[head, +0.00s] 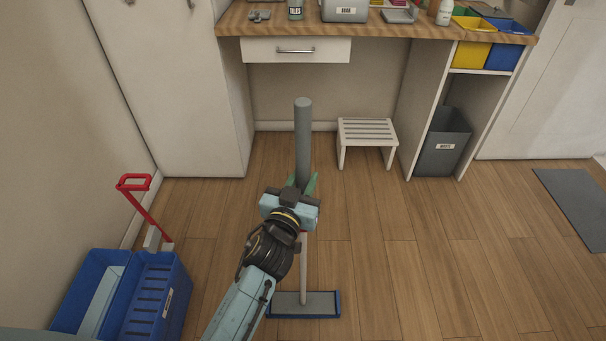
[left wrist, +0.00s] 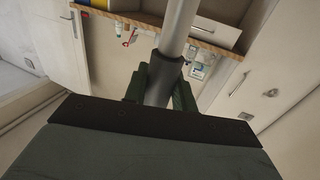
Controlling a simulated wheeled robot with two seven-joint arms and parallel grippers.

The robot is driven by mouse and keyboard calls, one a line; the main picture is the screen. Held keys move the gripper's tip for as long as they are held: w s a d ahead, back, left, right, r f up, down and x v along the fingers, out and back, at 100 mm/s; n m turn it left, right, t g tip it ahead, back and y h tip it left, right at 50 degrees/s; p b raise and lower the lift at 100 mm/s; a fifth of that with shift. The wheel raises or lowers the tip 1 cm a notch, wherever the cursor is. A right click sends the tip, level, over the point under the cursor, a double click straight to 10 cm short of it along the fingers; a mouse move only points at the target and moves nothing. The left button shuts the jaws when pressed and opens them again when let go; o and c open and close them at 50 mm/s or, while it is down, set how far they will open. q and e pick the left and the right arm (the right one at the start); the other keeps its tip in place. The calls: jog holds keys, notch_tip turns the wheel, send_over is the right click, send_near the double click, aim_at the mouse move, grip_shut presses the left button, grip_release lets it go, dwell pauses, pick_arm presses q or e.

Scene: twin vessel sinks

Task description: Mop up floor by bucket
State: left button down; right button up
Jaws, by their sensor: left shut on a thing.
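A mop stands upright on the wooden floor, with a thick grey handle (head: 303,140), a thin pale pole and a flat blue-edged grey head (head: 304,304). My left gripper (head: 303,184) is shut on the mop handle, below its top end. In the left wrist view the green fingers (left wrist: 160,85) sit on both sides of the dark sleeve of the handle (left wrist: 162,78). A blue mop bucket (head: 160,300) with two compartments and a red lever (head: 146,205) stands at the lower left. My right gripper is in neither view.
A white step stool (head: 367,132) and a grey bin (head: 443,142) stand under the wooden counter (head: 380,29). A white cupboard (head: 170,90) is at the back left. A grey mat (head: 575,205) lies at the right. The floor right of the mop is clear.

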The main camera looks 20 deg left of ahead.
pick_arm(q)
jog(key=shift+s+d+r, duration=0.1)
jog(key=shift+s+d, duration=0.05)
jog(key=shift+s, duration=0.35)
jog(key=shift+s+d+r, duration=0.1)
jog(key=shift+s, duration=0.4)
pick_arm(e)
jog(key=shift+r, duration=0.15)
pick_arm(q)
jog(key=shift+w+a, duration=0.15)
jog(key=shift+w, duration=0.35)
jog(key=shift+w+a, duration=0.15)
jog(key=shift+w, duration=0.35)
jog(key=shift+w+a+f, duration=0.1)
jog(key=shift+w+a, duration=0.2)
jog(key=shift+w, duration=0.65)
jog(key=shift+w+a+f, duration=0.1)
jog(key=shift+w+a, duration=0.15)
jog(key=shift+w, duration=0.65)
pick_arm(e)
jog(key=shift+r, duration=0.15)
